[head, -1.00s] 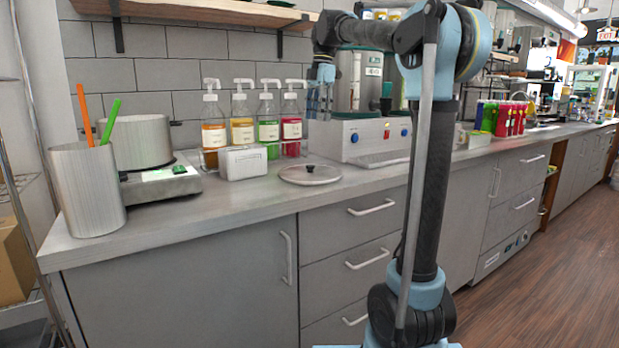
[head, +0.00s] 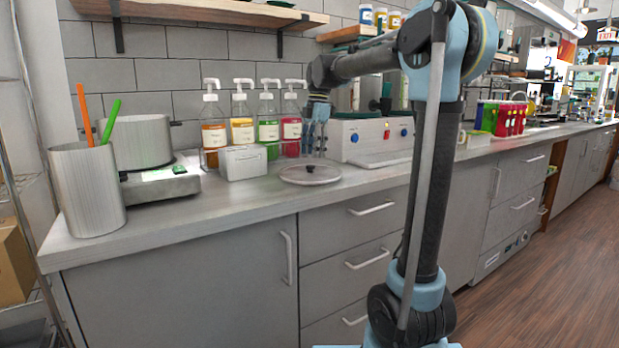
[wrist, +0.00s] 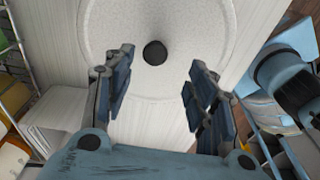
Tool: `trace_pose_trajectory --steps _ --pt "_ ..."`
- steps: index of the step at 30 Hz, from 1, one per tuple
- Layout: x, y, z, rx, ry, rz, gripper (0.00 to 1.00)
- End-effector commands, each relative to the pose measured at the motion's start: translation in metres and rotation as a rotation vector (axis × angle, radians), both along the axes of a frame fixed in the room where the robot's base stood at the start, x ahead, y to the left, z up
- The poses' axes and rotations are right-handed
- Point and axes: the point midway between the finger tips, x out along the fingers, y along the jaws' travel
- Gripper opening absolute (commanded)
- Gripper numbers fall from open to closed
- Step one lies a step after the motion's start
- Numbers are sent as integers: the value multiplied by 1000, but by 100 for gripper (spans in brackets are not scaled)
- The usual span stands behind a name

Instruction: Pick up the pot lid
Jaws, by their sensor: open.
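My gripper (head: 314,150) is above the lid and points down. In the wrist view my gripper (wrist: 160,85) is open, its two dark fingers spread wide on either side below the knob. The fingers hold nothing, and the knob is ahead of the gap between them. The knob is hard to make out in the head view.
A white box (head: 244,162) and several pump bottles (head: 242,130) stand left of and behind the lid. A machine with red and blue buttons (head: 365,138) stands behind it on the right. A pot (head: 140,143) on a scale and a canister (head: 88,190) are at the left. The counter's front strip (head: 235,200) is clear.

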Motion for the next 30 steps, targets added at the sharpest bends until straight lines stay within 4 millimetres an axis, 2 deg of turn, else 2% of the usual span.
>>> trace_pose_trajectory --steps 12,21,23,28,30 --pt "4 6 -47 0 0 1 52" --pt "4 6 -51 0 0 0 52" --pt "4 6 -51 0 0 0 40" --pt "4 6 -51 0 0 0 2" --pt "4 6 -51 0 0 0 0"
